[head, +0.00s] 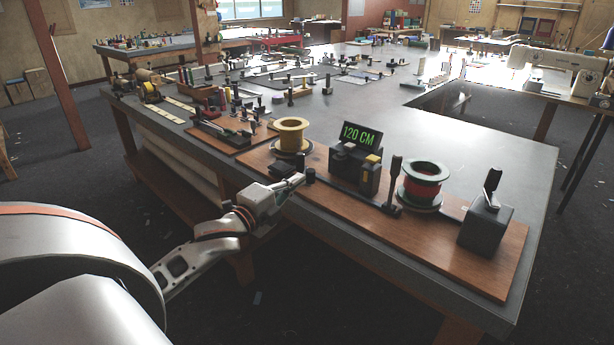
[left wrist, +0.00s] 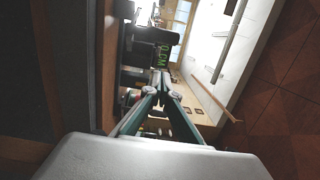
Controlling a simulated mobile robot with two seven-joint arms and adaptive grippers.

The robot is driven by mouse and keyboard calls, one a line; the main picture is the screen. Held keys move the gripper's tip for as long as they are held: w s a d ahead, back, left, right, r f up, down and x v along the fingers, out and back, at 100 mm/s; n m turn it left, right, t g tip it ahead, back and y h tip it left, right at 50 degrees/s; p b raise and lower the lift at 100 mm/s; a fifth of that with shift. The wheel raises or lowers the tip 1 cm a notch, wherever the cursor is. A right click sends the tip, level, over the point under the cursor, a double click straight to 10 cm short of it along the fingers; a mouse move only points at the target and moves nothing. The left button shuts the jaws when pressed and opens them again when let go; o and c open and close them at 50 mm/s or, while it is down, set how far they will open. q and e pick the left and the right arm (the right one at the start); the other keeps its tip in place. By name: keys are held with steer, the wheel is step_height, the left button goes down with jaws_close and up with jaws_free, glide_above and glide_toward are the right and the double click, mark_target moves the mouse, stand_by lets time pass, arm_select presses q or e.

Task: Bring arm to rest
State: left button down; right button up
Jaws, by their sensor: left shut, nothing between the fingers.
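My left gripper (head: 298,181) is shut and empty at the near edge of the workbench, in front of the wooden board (head: 440,243). In the left wrist view its two fingers (left wrist: 162,82) meet at the tips with nothing between them. The tips are close to a short dark post on the board, and I cannot tell whether they touch it. My left arm comes in from the lower left, outside the bench edge. My right gripper is not in view.
The board carries a yellow spool (head: 291,134), a 120 CM display (head: 361,136), a red spool (head: 425,180) and a black block (head: 485,228). A grey-topped workbench (head: 420,120) stretches behind. A sewing machine (head: 556,68) stands at the right. Floor at the lower left is open.

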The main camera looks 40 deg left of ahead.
arm_select(q)
steer(key=shift+s+a, duration=0.1)
steer(key=shift+s, duration=0.85)
steer(key=shift+f, duration=0.1)
steer(key=s+d+f+n+g, duration=0.1)
steer(key=s+d+f+n, duration=0.1)
steer(key=f, duration=0.5)
steer(key=s+d+f+n+g, duration=0.1)
steer(key=d+f+n, duration=0.15)
steer(key=f, duration=0.45)
steer(key=s+d+f+n+g+h, duration=0.1)
steer(key=s+d+f+n, duration=0.3)
steer(key=s+d+f, duration=0.4)
steer(key=s+d+f+n+g+h, duration=0.2)
steer(key=s+d+f+n+g, duration=0.2)
steer(key=s+d+f, duration=0.5)
steer(key=d+f+n, duration=0.1)
steer(key=d+f, duration=0.3)
steer(key=f, duration=0.1)
steer(key=shift+s, duration=0.2)
